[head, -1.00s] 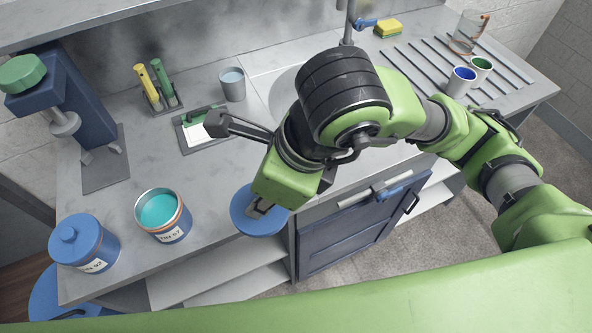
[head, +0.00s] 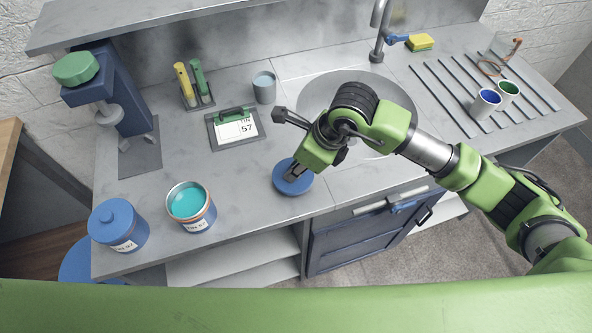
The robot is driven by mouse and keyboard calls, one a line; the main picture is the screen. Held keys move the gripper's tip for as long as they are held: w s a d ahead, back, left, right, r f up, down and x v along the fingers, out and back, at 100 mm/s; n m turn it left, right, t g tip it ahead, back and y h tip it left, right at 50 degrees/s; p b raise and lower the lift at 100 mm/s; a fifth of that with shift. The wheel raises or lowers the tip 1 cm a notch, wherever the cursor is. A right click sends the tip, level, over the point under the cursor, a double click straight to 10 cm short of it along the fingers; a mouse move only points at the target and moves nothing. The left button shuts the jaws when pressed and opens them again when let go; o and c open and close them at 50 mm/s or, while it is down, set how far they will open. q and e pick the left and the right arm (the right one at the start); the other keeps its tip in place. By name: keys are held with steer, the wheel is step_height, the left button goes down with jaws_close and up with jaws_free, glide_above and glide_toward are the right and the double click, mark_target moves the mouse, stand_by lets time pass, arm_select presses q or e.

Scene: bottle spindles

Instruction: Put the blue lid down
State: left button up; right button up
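The round blue lid (head: 292,187) is over the front part of the grey worktop, right of the open tin. My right gripper (head: 292,174) comes down on it from the upper right, with its fingers at the lid's middle, where they hide the knob. It looks shut on the lid. The lid is about level; I cannot tell whether it touches the worktop. The open tin (head: 190,208) shows teal contents and stands to the left. My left gripper is not in view.
A blue lidded tin (head: 118,227) stands at the front left. The sink (head: 318,95) lies behind my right arm. The worktop (head: 245,185) between tin and lid is clear.

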step_height(320, 180, down, 3)
steer(key=shift+w+f+p, duration=0.1)
steer(key=shift+p, duration=0.85)
steer(key=shift+f+b, duration=0.35)
steer(key=shift+b, duration=0.05)
steer(key=o, duration=0.8)
steer(key=shift+r, duration=0.1)
steer(key=shift+r+p, duration=0.25)
steer(key=shift+p, duration=0.15)
steer(key=b+v, duration=0.2)
steer(key=v, duration=0.8)
steer(key=shift+d+r+b, duration=0.1)
steer(key=shift+r+b, duration=0.15)
steer(key=shift+b, duration=0.15)
steer(key=shift+d+r, duration=0.25)
steer(key=shift+r, duration=0.4)
